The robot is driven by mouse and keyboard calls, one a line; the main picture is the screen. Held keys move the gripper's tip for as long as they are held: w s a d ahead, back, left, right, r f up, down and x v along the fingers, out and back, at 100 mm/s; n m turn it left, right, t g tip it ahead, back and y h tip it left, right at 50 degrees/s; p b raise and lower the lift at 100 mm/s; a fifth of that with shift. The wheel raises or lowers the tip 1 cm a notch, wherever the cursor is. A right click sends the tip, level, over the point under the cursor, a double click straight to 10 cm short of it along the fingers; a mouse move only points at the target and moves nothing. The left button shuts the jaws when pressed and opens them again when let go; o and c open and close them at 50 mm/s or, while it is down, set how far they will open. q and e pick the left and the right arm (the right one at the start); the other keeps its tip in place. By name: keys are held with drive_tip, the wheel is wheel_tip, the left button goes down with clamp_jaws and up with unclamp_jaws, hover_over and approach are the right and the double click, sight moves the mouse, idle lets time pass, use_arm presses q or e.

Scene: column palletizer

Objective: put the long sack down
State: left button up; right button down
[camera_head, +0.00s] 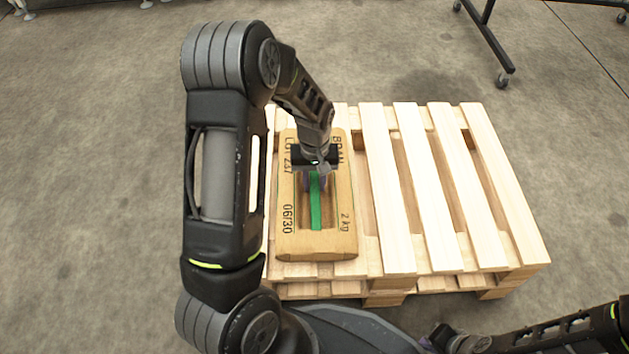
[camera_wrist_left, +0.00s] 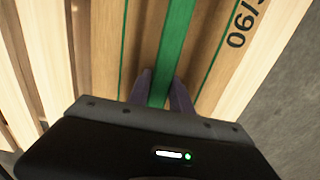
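The long sack (camera_head: 343,228) is tan with a green strip along its middle and dark lettering. It lies flat along the left side of the wooden pallet (camera_head: 440,205); I cannot tell whether its underside touches the boards. My left gripper (camera_head: 315,184) points down over the sack's middle. In the left wrist view its two fingers (camera_wrist_left: 162,90) stand on either side of the green strip, close against it, and the sack (camera_wrist_left: 215,62) fills the middle. My right gripper (camera_head: 455,342) shows only partly at the bottom edge, away from the sack; its fingers are unclear.
The pallet's slats to the right of the sack are bare, with gaps between them. A dark wheeled frame (camera_head: 490,40) stands on the concrete floor (camera_head: 570,150) behind at the right. My left arm hides floor to the left of the pallet.

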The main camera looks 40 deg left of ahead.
sight(314, 181)
use_arm(q)
drive_tip(key=o, duration=0.4)
wheel_tip(314, 181, up, 12)
drive_tip(key=p, duration=0.5)
drive_tip(key=shift+r, duration=0.15)
idle(0.7)
